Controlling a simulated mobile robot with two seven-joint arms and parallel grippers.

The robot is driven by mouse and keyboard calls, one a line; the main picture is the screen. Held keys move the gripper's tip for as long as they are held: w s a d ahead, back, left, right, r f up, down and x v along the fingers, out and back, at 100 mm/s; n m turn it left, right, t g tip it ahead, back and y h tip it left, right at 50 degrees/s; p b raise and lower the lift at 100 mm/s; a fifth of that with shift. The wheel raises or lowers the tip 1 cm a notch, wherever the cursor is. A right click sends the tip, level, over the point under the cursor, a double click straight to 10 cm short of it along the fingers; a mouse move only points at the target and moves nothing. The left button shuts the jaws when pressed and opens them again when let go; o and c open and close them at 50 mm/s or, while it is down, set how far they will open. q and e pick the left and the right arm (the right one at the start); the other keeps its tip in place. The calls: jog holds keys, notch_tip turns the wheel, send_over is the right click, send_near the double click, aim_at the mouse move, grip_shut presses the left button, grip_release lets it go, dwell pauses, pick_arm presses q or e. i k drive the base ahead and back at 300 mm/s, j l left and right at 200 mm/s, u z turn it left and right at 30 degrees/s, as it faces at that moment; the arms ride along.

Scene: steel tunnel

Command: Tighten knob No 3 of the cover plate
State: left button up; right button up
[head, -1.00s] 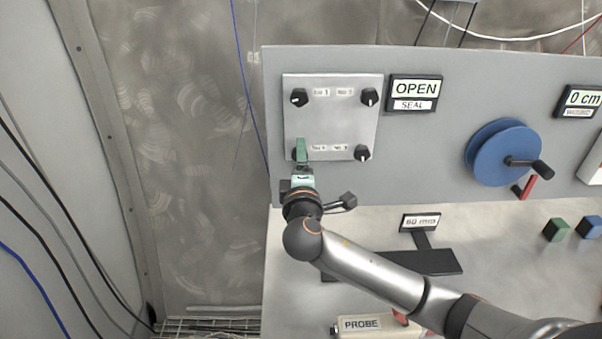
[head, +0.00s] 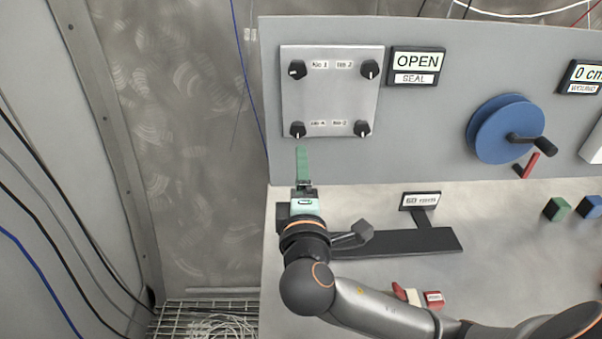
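The cover plate (head: 330,98) is a light square plate on the grey upright panel, with a black knob at each corner. The top labels read No 1 and No 2; the bottom labels are blurred, the left one looking like No 4. The lower right knob (head: 361,128), probably No 3, and the lower left knob (head: 297,130) are both uncovered. My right gripper (head: 301,150) has green fingers pointing up, just below the lower left knob and seemingly apart from it. The fingers overlap into one strip, so their opening is hidden. My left gripper is not in view.
An OPEN / SEAL display (head: 416,66) sits right of the plate. A blue wheel with a crank (head: 503,128) is further right. A black stand (head: 430,242), a green block (head: 557,208) and a blue block (head: 590,206) are on the bench. Red-ended items (head: 408,294) lie beside my arm.

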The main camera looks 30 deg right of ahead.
aim_at(361, 129)
jog(key=k, duration=1)
